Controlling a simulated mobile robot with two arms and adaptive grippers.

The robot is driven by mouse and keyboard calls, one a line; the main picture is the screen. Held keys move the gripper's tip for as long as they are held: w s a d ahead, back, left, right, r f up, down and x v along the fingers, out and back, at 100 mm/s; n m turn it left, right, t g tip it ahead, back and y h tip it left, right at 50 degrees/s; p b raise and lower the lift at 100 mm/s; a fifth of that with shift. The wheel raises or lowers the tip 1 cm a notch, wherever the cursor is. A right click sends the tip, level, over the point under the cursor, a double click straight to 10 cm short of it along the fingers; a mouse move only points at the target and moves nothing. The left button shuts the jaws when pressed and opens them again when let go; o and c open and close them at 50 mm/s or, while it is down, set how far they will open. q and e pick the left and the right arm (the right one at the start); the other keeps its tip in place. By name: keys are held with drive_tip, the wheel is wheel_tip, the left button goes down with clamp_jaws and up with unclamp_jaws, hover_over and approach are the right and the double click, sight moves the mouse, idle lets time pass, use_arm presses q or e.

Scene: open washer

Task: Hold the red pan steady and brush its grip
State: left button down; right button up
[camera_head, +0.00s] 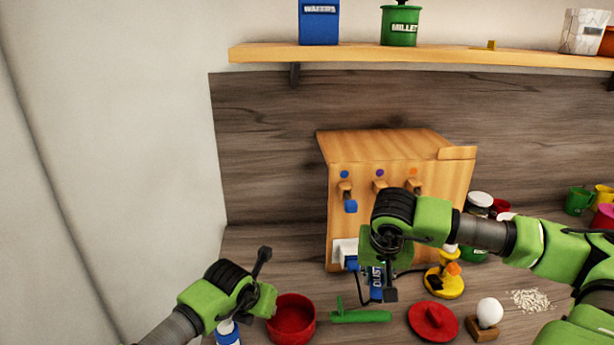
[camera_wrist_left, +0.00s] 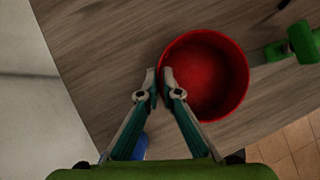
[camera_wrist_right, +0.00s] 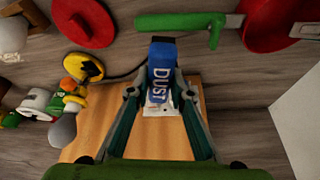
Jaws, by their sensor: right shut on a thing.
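The red pan (camera_head: 291,320) stands on the worktop at the lower middle. Its green grip (camera_head: 362,316) extends right, with a short upright green piece. My left gripper (camera_wrist_left: 159,74) is at the pan's left rim, its fingertips apart by a narrow gap. One tip appears over the inside of the pan (camera_wrist_left: 205,75) and one outside; I cannot tell whether they touch it. My right gripper (camera_wrist_right: 158,88) is shut on a blue brush labelled DUST (camera_wrist_right: 161,68), held near the wooden box, above and behind the grip. The brush also shows in the head view (camera_head: 376,281), partly hidden by the gripper.
The wooden box (camera_head: 345,225) with knobs and a blue plug (camera_head: 352,263) stands behind. A red lid (camera_head: 433,321), a yellow-based object (camera_head: 444,283) and a white bulb (camera_head: 490,312) are at right. A blue-and-white bottle (camera_head: 228,333) is left of the pan.

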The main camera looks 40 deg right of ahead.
drive_tip(key=shift+s+d+f, duration=0.15)
drive_tip(key=shift+d+f, duration=0.1)
drive_tip(key=shift+f, duration=0.55)
drive_tip(key=shift+s+d+f, duration=0.15)
drive_tip(key=shift+d+f, duration=0.1)
drive_tip(key=shift+f, duration=0.55)
drive_tip(key=shift+s+d+f, duration=0.15)
drive_tip(key=shift+d+f, duration=0.1)
drive_tip(key=shift+f, duration=0.55)
drive_tip(key=shift+f, duration=1.1)
drive_tip(key=shift+s+d, duration=0.6)
drive_tip(key=shift+d, duration=0.1)
drive_tip(key=shift+d, duration=0.1)
drive_tip(key=shift+s+d, duration=1.1)
drive_tip(key=shift+d, duration=0.25)
